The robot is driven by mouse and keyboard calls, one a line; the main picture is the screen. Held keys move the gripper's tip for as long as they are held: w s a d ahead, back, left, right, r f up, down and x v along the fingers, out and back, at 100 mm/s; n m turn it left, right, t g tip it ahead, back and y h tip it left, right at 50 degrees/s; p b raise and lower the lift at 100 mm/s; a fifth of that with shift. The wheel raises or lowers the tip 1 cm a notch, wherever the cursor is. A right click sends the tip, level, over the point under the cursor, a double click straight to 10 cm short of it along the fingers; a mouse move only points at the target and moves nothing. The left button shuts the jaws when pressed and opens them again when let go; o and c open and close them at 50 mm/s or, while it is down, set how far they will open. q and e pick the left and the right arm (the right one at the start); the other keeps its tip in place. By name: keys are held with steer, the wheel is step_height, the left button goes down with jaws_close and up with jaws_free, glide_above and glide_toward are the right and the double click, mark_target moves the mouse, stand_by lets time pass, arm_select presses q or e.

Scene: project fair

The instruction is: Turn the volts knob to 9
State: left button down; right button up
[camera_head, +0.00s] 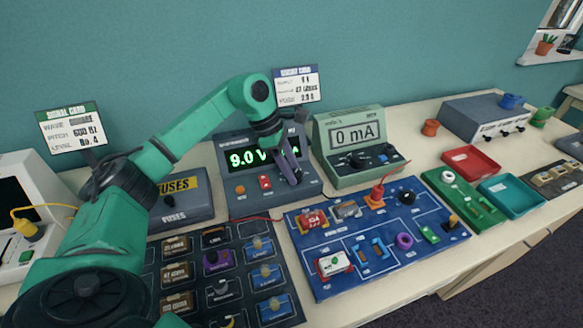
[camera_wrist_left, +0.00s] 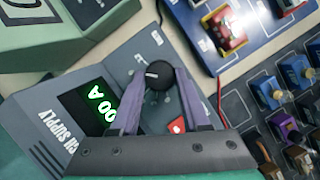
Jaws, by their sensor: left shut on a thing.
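The grey power supply (camera_head: 246,203) stands at the back middle of the table. Its green display (camera_head: 249,158) reads 9.0 V, with the rest hidden by my arm. My left gripper (camera_head: 292,178) reaches down to the right side of the supply's front panel. In the wrist view, my left gripper (camera_wrist_left: 158,75) has its purple fingers on both sides of the black volts knob (camera_wrist_left: 155,75), shut on it. A white pointer line shows on the knob; its label cannot be read. The display's end, 00 A, shows in the wrist view. My right gripper is not in view.
A green meter (camera_head: 350,174) reading 0 mA stands close to the right of the supply. A blue circuit board (camera_head: 330,235) lies in front, and a dark parts tray (camera_head: 240,240) front left. A fuses box (camera_head: 180,208) is on the left.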

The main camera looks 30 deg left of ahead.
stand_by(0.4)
arm_select(q)
steer(key=shift+c, duration=1.9)
jaws_free()
steer(key=v, duration=1.4)
steer(key=shift+r, duration=0.3)
steer(key=shift+f, duration=0.1)
